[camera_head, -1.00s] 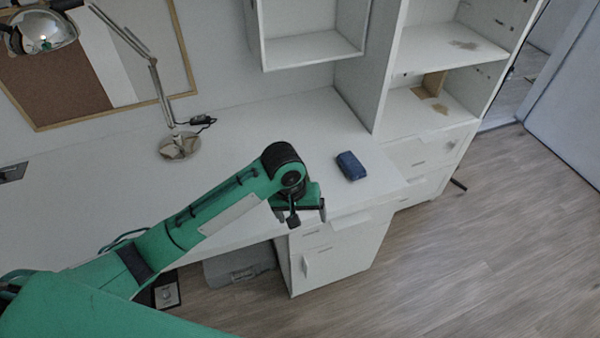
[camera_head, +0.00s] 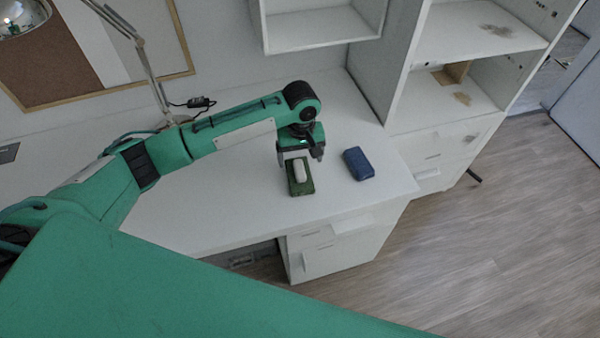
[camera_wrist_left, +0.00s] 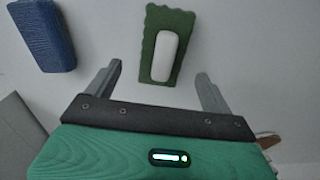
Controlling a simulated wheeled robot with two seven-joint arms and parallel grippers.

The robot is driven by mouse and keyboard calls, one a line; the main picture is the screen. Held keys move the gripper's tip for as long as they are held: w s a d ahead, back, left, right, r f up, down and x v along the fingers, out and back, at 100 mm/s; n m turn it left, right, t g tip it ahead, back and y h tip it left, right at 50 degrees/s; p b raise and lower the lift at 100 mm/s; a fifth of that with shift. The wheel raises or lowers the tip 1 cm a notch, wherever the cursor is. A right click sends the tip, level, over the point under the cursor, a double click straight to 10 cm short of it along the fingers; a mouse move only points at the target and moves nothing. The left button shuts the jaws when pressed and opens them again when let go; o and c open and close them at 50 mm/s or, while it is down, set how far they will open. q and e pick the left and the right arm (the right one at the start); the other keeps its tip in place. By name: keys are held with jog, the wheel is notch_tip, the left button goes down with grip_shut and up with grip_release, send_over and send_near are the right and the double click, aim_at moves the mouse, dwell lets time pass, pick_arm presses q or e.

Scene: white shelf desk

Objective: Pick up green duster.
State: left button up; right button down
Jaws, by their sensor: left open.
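The green duster (camera_head: 300,186) lies on the white desk (camera_head: 230,205), with a white block-like grip on its top. My left gripper (camera_head: 302,158) is just behind and above it in the head view. In the left wrist view the duster (camera_wrist_left: 150,62) shows ahead of and between the two open fingers of my left gripper (camera_wrist_left: 158,84). Nothing is between the fingertips. My right gripper is not in view.
A blue block (camera_head: 358,163) lies on the desk to the right of the duster. A lamp (camera_head: 150,75) stands at the back left. A shelf unit (camera_head: 400,60) rises at the back right. The desk's front edge is close to the duster.

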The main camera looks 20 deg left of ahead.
aim_at(299, 168)
pick_arm(q)
jog(key=shift+s+f+p, duration=0.15)
jog(key=shift+s+f, duration=0.05)
jog(key=shift+f, duration=1.35)
jog(key=shift+s+f+p, duration=0.15)
jog(key=shift+s+f, duration=0.05)
jog(key=shift+f, duration=1.35)
jog(key=shift+c, duration=0.5)
jog(key=c, duration=1)
